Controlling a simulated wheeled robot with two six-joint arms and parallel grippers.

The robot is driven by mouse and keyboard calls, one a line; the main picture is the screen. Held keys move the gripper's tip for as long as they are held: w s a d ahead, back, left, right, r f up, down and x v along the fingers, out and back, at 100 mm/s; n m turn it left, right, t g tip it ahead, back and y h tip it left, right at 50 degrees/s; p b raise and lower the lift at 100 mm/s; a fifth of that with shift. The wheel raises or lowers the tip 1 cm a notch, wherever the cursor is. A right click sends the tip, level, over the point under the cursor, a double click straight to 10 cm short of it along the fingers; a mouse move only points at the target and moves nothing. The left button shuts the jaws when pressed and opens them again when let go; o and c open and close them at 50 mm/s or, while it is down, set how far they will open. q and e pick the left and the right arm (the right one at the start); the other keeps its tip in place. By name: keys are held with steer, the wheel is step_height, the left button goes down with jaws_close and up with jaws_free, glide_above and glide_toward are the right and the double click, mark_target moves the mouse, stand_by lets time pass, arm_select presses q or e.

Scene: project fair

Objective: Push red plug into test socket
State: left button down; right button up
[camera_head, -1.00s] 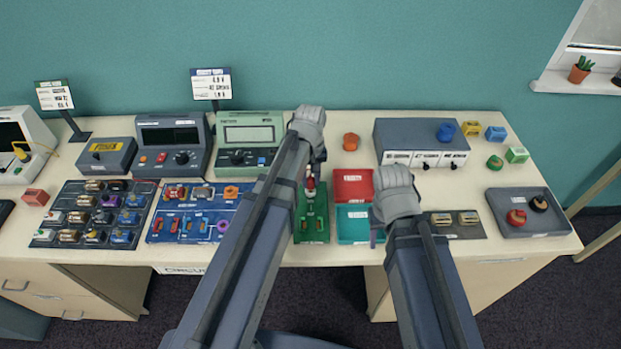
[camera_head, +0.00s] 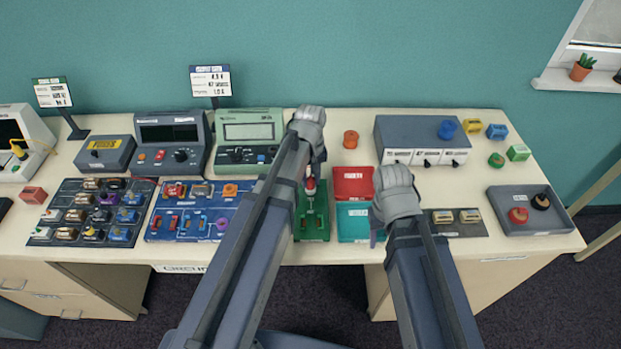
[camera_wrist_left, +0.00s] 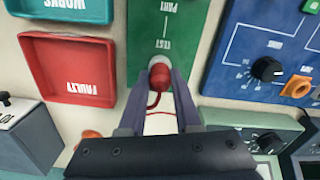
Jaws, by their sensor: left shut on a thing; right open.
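The red plug (camera_wrist_left: 160,78) is between the fingertips of my left gripper (camera_wrist_left: 158,84), which is shut on it, with a red lead trailing below. It meets a pale round socket (camera_wrist_left: 158,62) beside the word TEST on the green board (camera_wrist_left: 164,22). I cannot tell how deep the plug sits. In the head view the red plug (camera_head: 310,185) shows over the upper part of the green board (camera_head: 312,225), below my left gripper (camera_head: 315,168). My right gripper (camera_head: 377,236) is open over the edge of the teal tray, its fingers partly hidden by its wrist.
A red FAULTY tray (camera_head: 353,180) and a teal tray (camera_head: 353,223) lie right of the green board. A blue circuit board (camera_head: 160,230) lies left. A green meter (camera_head: 247,133) stands behind. A grey tray (camera_head: 500,205) with two round knobs lies far right.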

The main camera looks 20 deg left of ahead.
arm_select(q)
steer(key=shift+f, duration=0.15)
arm_select(e)
steer(key=shift+f, duration=0.1)
arm_select(q)
steer(key=shift+c, duration=0.2)
jaws_free()
stand_by(0.4)
steer(key=shift+r+p, duration=4)
steer(key=shift+r, duration=0.1)
arm_select(e)
step_height(320, 180, up, 8)
arm_select(q)
steer(key=s+d+f+m+y+b, duration=0.1)
steer(key=s+d+f+m+b, duration=0.2)
steer(key=s+d+m, duration=0.6)
steer(key=s+d, duration=0.1)
steer(key=s, duration=0.4)
steer(key=shift+s+d+f+m, duration=0.2)
steer(key=shift+d+m, duration=0.05)
steer(key=shift+m, duration=0.05)
arm_select(e)
step_height(320, 180, down, 3)
steer(key=shift+f, duration=0.2)
